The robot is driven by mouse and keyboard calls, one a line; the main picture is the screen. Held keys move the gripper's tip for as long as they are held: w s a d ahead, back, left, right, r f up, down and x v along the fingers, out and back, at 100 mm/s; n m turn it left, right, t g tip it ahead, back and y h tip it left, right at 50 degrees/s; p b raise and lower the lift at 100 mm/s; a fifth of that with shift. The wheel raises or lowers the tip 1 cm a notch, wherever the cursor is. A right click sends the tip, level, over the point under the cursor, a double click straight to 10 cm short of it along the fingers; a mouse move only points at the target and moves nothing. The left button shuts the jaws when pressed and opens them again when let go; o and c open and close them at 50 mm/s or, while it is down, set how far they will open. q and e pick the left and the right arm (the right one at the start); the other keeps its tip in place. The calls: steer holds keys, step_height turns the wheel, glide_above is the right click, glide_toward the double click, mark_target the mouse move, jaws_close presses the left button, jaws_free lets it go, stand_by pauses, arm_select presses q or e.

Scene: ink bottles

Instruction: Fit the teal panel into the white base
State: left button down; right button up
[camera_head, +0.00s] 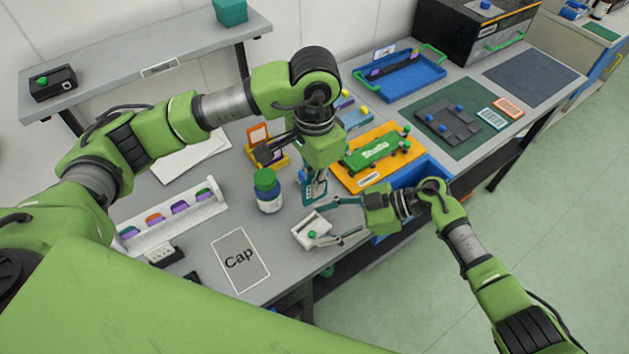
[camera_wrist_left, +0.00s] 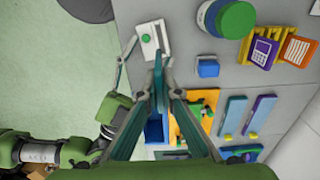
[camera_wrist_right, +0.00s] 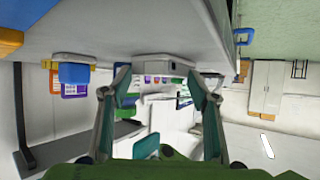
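The white base (camera_head: 311,231) lies near the front edge of the table, with a round green button on it. It also shows at the top of the left wrist view (camera_wrist_left: 149,40). My right gripper (camera_head: 330,222) has one finger on each side of the base; in the right wrist view the base (camera_wrist_right: 163,67) fills the gap between the fingertips. My left gripper (camera_head: 316,180) points down behind the base, shut on the thin teal panel (camera_head: 307,193). The panel (camera_wrist_left: 158,70) is seen nearly edge-on in the left wrist view, beside the base and apart from it.
A white bottle with green cap (camera_head: 268,192) stands left of the base. The "Cap" card (camera_head: 241,260) and white rack (camera_head: 172,219) are farther left. An orange tray (camera_head: 374,179) with a green part and a blue bin (camera_head: 430,168) lie right. A shelf (camera_head: 150,68) stands behind.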

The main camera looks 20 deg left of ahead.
steer(key=shift+s+a+f, duration=0.15)
steer(key=shift+a+f, duration=0.1)
steer(key=shift+a, duration=0.15)
jaws_close()
steer(key=shift+o, duration=0.3)
jaws_free()
